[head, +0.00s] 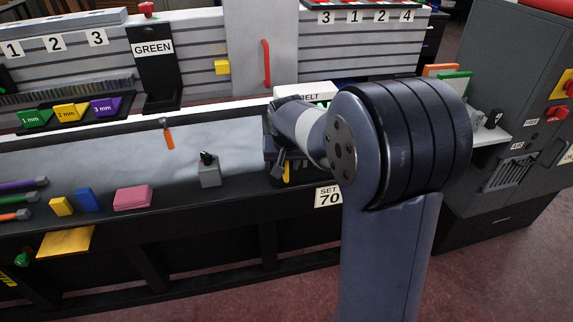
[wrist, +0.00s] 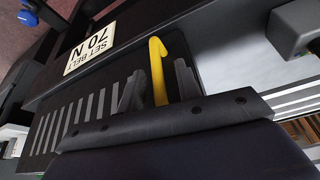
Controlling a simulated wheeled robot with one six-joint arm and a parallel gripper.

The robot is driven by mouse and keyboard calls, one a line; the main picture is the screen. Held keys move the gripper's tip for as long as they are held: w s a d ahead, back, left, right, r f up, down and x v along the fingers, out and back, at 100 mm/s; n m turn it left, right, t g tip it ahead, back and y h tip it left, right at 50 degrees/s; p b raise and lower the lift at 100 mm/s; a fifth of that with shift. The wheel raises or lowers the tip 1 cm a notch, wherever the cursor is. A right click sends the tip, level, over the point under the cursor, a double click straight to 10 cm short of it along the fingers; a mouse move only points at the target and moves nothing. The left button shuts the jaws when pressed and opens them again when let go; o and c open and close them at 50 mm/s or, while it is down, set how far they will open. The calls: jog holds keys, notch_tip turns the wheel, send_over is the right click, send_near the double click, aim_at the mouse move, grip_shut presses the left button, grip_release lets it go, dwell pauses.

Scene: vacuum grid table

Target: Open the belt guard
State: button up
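The belt guard (wrist: 62,138) shows in the wrist view as a dark panel with a row of pale slots, partly covered by my gripper. A yellow hooked handle (wrist: 157,68) stands up beside the slots; its lower end is hidden behind the gripper body. My gripper (wrist: 159,86) is open, with one finger on each side of the handle and a visible gap to each. In the head view my gripper (head: 279,166) is at the table's front edge, largely hidden by my arm, with a bit of yellow beside it.
A white box marked BELT (head: 306,95) stands behind my arm. A grey block with a black knob (head: 209,172) sits left of the gripper. A grey cabinet (head: 510,130) stands right.

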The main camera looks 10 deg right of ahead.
jog(key=shift+w+f, duration=0.15)
jog(key=shift+f, duration=0.25)
jog(key=shift+c, duration=0.2)
grip_shut()
